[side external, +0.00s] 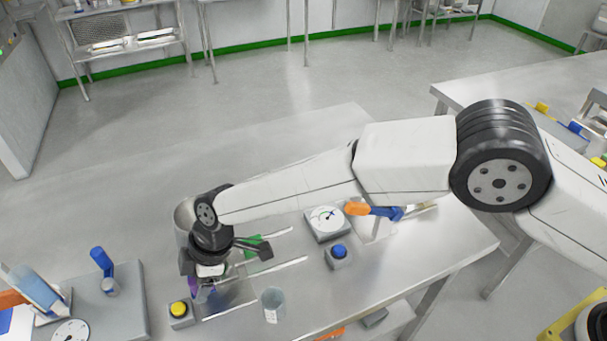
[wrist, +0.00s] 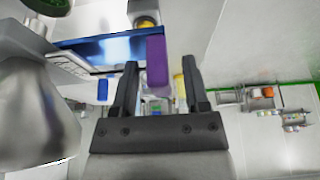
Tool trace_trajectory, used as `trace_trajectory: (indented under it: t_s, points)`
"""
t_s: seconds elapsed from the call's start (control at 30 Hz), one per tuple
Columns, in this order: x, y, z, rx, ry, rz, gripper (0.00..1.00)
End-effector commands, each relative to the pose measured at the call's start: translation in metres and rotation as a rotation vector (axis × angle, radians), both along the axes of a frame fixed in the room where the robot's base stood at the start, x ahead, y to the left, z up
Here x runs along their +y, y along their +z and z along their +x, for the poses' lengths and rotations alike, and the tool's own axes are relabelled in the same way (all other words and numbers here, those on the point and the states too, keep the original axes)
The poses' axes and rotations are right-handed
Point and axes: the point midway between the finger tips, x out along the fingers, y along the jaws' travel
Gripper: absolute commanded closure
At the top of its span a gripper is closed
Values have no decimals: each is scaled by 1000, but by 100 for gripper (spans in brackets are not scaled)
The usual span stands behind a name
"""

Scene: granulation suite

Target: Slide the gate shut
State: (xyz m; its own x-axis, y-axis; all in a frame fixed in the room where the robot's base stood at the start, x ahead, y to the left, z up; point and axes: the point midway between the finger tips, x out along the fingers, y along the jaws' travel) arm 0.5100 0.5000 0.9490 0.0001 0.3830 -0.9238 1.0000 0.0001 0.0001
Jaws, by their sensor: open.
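A flat metal plate (side external: 229,297), which looks like the gate, lies at the front left end of two pale rails on the bench. A purple upright block (side external: 206,287), likely its handle, shows partly beneath my gripper (side external: 203,279). In the wrist view the purple block (wrist: 157,60) stands between my two spread fingertips (wrist: 159,70). A gap shows on its right side; whether the left finger touches it I cannot tell. My gripper is open. A blue-looking plate (wrist: 105,47) adjoins the block in the wrist view. My gripper hides part of the plate and rails in the side view.
A yellow-button box (side external: 179,311) stands left of the plate, a grey cup (side external: 273,304) to its right. A metal vessel (side external: 184,217) stands behind my gripper. A green part (side external: 252,246), a blue-button box (side external: 339,255) and a dial gauge (side external: 326,221) are nearby.

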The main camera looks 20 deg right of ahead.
Motion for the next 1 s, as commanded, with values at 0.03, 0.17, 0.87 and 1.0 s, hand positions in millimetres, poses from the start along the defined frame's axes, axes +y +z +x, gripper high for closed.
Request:
trace_trajectory:
  t_s: [0.03, 0.17, 0.87, 1.0]
  points:
    - [0, 0, 0, 0, 0, 0, 41]
    - [0, 0, 0, 0, 0, 0, 41]
    - [0, 0, 0, 0, 0, 0, 100]
    - [0, 0, 0, 0, 0, 0, 100]
